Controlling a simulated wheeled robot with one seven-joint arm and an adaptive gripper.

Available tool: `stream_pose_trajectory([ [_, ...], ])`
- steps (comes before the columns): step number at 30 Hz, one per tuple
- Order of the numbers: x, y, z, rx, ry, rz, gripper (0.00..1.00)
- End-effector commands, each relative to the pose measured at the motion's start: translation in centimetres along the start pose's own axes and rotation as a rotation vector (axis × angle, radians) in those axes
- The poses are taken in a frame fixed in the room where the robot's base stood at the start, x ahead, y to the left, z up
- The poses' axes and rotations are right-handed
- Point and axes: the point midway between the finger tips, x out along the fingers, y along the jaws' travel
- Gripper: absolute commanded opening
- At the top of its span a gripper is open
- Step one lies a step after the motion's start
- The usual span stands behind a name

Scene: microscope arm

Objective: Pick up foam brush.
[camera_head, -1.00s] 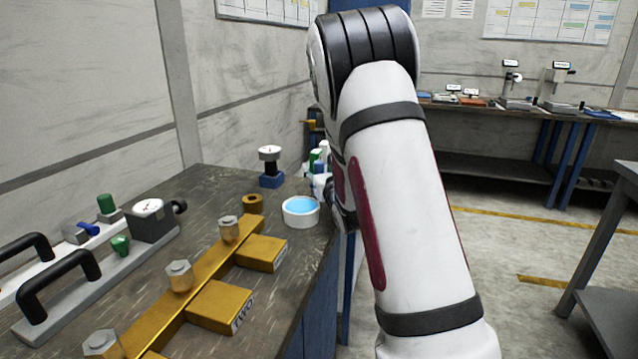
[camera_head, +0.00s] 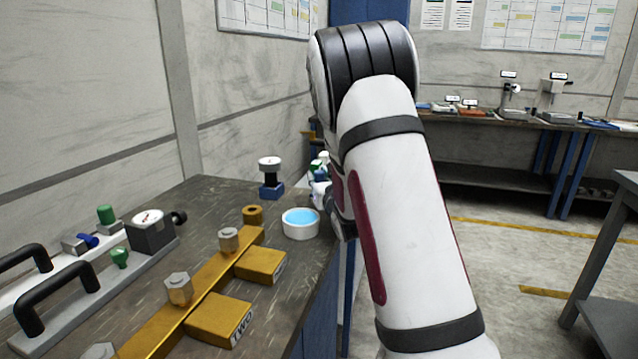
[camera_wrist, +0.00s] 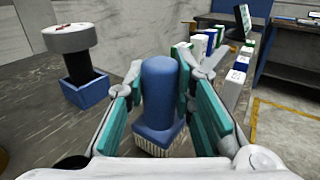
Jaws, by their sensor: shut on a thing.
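The foam brush (camera_wrist: 160,95) shows in the wrist view as a rounded blue body with a pale ribbed underside. It stands roughly upright between the teal pads of my gripper (camera_wrist: 161,84). The pads are closed on it from both sides. The underside is close to the dark bench top, and I cannot tell whether it touches. In the head view my arm hides the brush and most of my gripper.
A round-topped gauge on a blue base (camera_wrist: 83,65) stands left of the brush. Several bottles and boxes (camera_wrist: 208,42) stand behind it. A white dish with blue contents (camera_head: 300,224) sits near the bench's right edge, beside brass blocks (camera_head: 260,265).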

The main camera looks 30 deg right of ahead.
Motion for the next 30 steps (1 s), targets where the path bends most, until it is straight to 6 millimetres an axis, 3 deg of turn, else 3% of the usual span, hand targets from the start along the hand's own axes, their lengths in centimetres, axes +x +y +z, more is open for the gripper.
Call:
stream_pose_trajectory([
  [8,0.0,0.1,3.5,0.000,-0.005,0.000,0.00],
  [24,-12.5,0.8,4.2,0.003,-0.001,-0.001,0.00],
  [26,-13.7,0.9,4.4,0.004,-0.002,-0.001,0.00],
  [30,-14.3,0.9,4.5,0.001,0.003,0.000,0.00],
])
